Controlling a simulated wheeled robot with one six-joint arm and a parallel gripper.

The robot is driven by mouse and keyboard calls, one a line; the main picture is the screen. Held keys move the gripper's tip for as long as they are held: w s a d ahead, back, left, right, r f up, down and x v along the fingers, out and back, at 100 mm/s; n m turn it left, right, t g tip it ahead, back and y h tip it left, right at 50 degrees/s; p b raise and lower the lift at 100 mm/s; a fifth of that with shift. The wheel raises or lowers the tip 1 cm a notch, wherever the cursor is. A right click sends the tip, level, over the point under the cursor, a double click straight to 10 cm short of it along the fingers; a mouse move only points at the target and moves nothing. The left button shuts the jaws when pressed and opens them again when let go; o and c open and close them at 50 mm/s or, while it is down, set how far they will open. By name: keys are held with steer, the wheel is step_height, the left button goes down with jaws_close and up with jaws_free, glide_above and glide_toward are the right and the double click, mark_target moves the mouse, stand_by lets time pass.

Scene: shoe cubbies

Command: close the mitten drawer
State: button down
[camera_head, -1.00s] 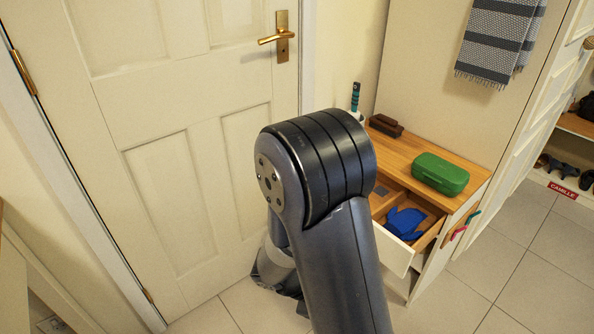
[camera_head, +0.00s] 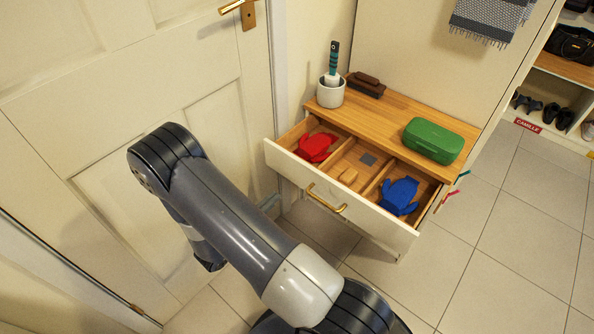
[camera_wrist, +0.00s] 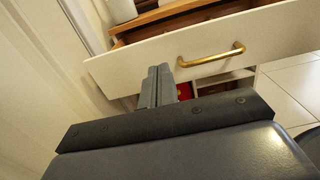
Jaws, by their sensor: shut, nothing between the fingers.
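The mitten drawer (camera_head: 380,223) stands open at the front of a wooden-topped cabinet (camera_head: 397,112). Its pale front has a brass handle (camera_head: 326,199). Inside, a red mitten (camera_head: 316,147) lies in the left compartment and a blue mitten (camera_head: 400,195) in the right one. The middle compartment holds a small tan item (camera_head: 348,176) and a grey square (camera_head: 368,159). In the wrist view my gripper (camera_wrist: 158,76) is shut and empty, in front of the drawer front (camera_wrist: 125,67), left of the handle (camera_wrist: 212,57). Contact cannot be told. The head view does not clearly show the fingers.
A green box (camera_head: 433,140), a brown brush (camera_head: 366,85) and a white pot (camera_head: 331,94) with a teal-handled tool stand on the cabinet top. A panelled door (camera_head: 120,100) is close on the left. Tiled floor (camera_head: 500,240) is free to the right. A shoe shelf (camera_head: 570,72) stands far right.

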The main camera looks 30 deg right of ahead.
mark_target(307, 168)
steer(key=b+x, duration=0.1)
steer(key=x, duration=1.1)
steer(key=shift+d+f, duration=0.1)
steer(key=shift+d, duration=0.1)
steer(key=shift+w+d, duration=0.1)
steer(key=b+x, duration=0.4)
steer(key=x, duration=1.2)
steer(key=shift+w+d, duration=0.1)
steer(key=shift+d, duration=0.3)
